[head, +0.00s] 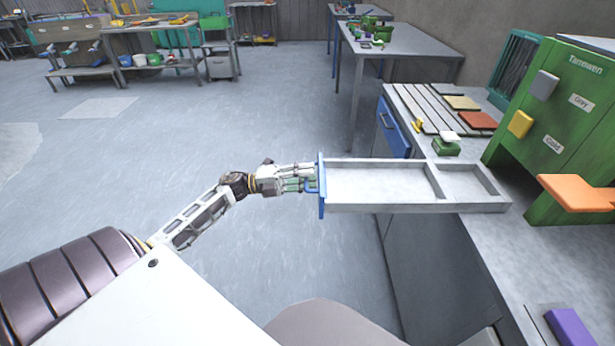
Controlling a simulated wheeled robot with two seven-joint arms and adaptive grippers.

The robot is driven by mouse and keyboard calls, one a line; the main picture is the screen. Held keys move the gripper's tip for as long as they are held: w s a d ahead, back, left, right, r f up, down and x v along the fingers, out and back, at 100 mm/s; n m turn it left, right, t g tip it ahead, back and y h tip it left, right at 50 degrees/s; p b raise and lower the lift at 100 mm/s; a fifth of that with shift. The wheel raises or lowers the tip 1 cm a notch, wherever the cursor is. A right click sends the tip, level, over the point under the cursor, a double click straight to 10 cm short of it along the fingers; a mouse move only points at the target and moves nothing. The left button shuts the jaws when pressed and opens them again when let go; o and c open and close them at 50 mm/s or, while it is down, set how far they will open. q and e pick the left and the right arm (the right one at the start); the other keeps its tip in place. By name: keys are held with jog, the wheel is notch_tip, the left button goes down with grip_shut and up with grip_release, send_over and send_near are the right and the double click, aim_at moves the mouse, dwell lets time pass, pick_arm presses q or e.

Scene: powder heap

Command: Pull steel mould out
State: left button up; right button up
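A long grey drawer (380,206) with a blue front (321,205) sticks out to the left past the bench edge. Its two compartments, split by a divider (436,180), look empty. My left gripper (308,184) is at the blue handle (313,188) on the drawer front, and its fingers appear closed on it. My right gripper is out of view. I cannot make out a steel mould with certainty.
A closed blue drawer (392,128) is in the bench behind. A green machine (555,110) with an orange tray (575,193) stands at the right. A small green item (446,147) and coloured plates (477,120) lie on the bench.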

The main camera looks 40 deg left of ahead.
pick_arm(q)
jog(key=v, duration=1.1)
jog(key=shift+s+a, duration=0.2)
jog(key=shift+a, duration=0.05)
jog(key=shift+a, duration=0.1)
dwell(0.4)
